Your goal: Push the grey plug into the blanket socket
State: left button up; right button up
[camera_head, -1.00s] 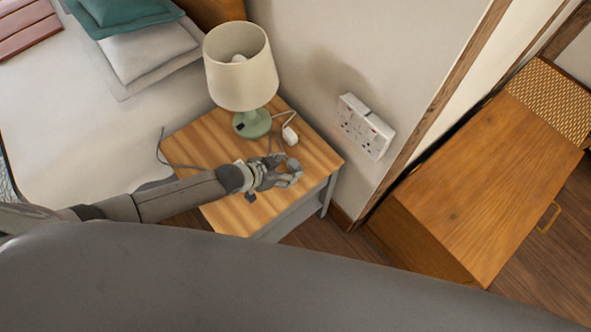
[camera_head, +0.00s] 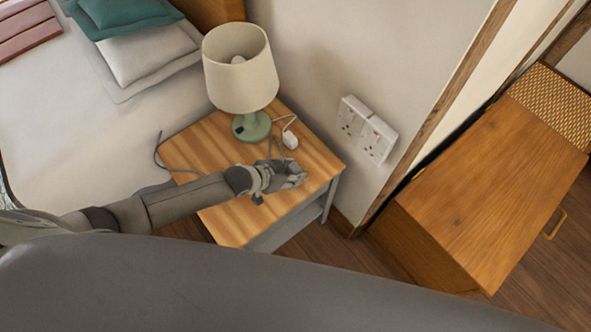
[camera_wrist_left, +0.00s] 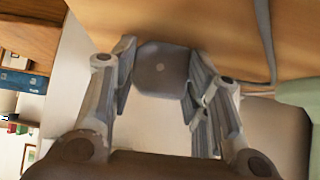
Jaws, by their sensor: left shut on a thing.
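My left gripper (camera_head: 293,178) is above the right part of the wooden bedside table, left of the wall sockets and apart from them. In the left wrist view its fingers are shut on the grey plug (camera_wrist_left: 163,70). In the head view the plug is mostly hidden among the fingers. Two white socket plates sit side by side on the wall, a left one (camera_head: 353,117) and a right one (camera_head: 377,140). I cannot tell which is the blanket socket. A grey cable (camera_wrist_left: 264,45) crosses the table in the wrist view. My right gripper is not in view.
A lamp with a cream shade (camera_head: 239,72) and green base (camera_head: 251,127) stands on the bedside table (camera_head: 212,150). A white plug (camera_head: 290,140) lies beside it. The bed (camera_head: 70,130) is at left. A wooden cabinet (camera_head: 480,190) stands at right, beyond the wall's wooden edge.

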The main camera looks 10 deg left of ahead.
pick_arm(q)
jog(key=shift+r+p, duration=0.35)
jog(key=shift+r, duration=0.05)
notch_tip(320, 180, up, 5)
jog(key=p, duration=0.5)
jog(key=shift+r, duration=0.2)
